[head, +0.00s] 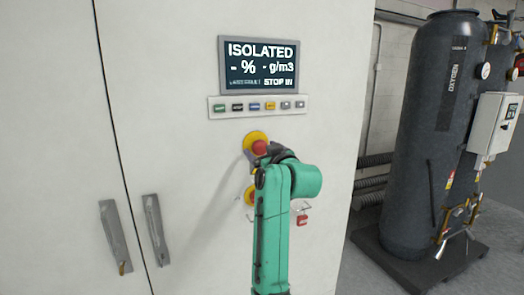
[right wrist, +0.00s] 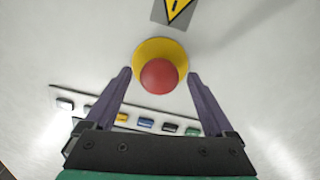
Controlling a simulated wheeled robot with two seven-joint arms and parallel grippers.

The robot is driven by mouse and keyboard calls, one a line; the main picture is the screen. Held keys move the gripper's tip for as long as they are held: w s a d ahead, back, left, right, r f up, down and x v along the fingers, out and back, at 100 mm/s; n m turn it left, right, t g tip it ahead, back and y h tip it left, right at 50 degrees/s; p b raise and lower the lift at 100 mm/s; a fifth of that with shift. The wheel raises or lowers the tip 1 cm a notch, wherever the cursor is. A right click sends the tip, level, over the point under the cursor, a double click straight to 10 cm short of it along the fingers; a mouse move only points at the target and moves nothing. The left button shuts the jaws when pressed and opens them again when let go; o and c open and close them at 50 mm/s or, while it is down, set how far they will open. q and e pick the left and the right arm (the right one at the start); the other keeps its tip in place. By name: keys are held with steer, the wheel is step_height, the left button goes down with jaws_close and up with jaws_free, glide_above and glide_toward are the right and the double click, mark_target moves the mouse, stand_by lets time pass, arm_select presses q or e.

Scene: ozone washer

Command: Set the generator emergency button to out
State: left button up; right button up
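The emergency button is a red mushroom head (head: 260,147) on a yellow round plate on the white cabinet front, below the row of small buttons. In the right wrist view the red button (right wrist: 160,74) sits on its yellow disc (right wrist: 178,52), between and slightly beyond my fingertips. My right gripper (right wrist: 158,75) is open, with one finger on each side of the button and a gap to it. In the head view my right arm covers the lower part of the button's surroundings. The display above (head: 259,64) reads "ISOLATED" and "STOP IN". My left gripper is not in view.
A strip of small coloured buttons (head: 221,114) lies under the display. Door handles (head: 155,229) stick out at left. A dark oxygen tank (head: 424,180) stands at right.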

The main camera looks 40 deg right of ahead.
steer(key=b+v, duration=0.5)
steer(key=v, duration=0.9)
steer(key=shift+s+a, duration=0.2)
steer(key=shift+s, duration=0.15)
